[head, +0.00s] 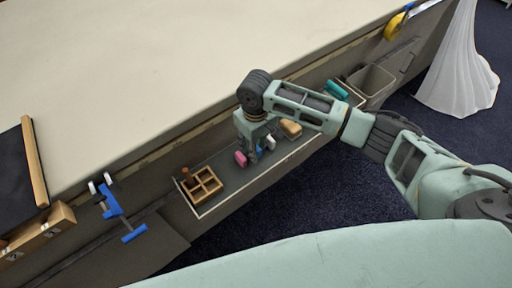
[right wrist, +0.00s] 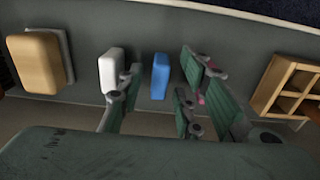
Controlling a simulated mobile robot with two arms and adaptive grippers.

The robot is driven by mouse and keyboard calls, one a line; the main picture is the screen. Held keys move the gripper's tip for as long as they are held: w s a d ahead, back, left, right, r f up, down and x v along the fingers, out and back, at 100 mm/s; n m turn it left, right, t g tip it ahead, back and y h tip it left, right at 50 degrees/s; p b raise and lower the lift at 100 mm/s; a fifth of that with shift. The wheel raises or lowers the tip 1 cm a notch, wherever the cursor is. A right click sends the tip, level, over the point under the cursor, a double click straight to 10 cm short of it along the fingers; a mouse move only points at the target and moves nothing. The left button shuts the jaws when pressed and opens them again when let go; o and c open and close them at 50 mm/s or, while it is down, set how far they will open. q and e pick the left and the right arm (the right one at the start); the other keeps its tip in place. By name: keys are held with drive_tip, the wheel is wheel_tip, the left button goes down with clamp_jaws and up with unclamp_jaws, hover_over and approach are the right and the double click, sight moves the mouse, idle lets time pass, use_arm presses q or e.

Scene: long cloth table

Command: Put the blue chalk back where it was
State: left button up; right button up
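The blue chalk (right wrist: 160,76) stands in the shelf along the table's side; in the head view it is mostly hidden by my gripper, with a bit showing (head: 259,151). My right gripper (right wrist: 163,92) reaches down over the shelf in the head view (head: 256,146). Its fingers are apart, with the blue chalk in the gap between them in the wrist view; I see space on both sides of it. The white chalk (right wrist: 111,70) is just left of it. The pink chalk (head: 240,158) is on the other side, mostly hidden by the fingers in the wrist view. My left gripper is out of view.
A wooden divided box (head: 203,187) holding a brown piece stands at the shelf's left end. A wooden eraser (head: 291,129) lies right of the chalks, with a teal object (head: 335,90) farther along. A bin (head: 373,83) and a blue clamp (head: 116,207) are on the table's side.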

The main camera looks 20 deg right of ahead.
wheel_tip(320, 180, up, 11)
drive_tip(key=shift+f, duration=0.15)
idle(0.5)
